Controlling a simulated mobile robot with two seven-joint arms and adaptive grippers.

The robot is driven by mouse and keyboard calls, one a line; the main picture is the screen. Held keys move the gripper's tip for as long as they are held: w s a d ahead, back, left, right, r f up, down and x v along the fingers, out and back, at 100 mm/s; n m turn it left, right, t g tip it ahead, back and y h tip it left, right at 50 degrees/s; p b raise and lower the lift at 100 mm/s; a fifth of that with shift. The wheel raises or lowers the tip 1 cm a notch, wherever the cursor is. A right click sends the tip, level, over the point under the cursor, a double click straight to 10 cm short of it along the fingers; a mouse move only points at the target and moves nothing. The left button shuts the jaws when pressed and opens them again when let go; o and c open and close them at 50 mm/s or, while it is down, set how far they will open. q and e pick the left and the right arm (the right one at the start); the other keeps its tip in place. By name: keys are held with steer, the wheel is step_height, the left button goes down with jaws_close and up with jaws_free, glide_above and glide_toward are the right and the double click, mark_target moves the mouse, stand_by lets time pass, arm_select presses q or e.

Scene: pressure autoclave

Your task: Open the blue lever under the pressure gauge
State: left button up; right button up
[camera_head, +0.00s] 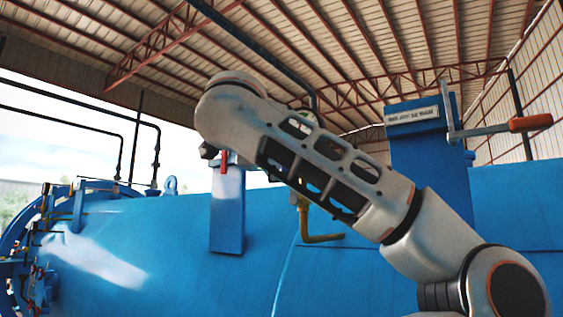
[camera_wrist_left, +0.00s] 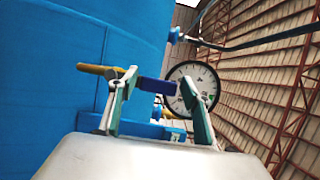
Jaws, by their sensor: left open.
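The pressure gauge (camera_wrist_left: 192,86), round with a white dial and dark rim, shows in the left wrist view, partly covered by my right-hand finger in that picture. The dark blue lever (camera_wrist_left: 153,86) lies beside the gauge and appears between the fingertips of my left gripper (camera_wrist_left: 159,84). The gripper is open, with its fingers well apart; whether either finger touches the lever I cannot tell. My right gripper is not in view.
The large blue autoclave (camera_head: 150,250) fills the lower head view. A yellow pipe (camera_head: 320,238) shows under my arm. A red handle (camera_head: 224,161) sits on a blue post (camera_head: 227,215) to the left. An orange-handled crank (camera_head: 530,123) stands at the right. A dark pipe runs overhead.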

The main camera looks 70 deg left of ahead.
arm_select(q)
steer(key=shift+v, duration=2.35)
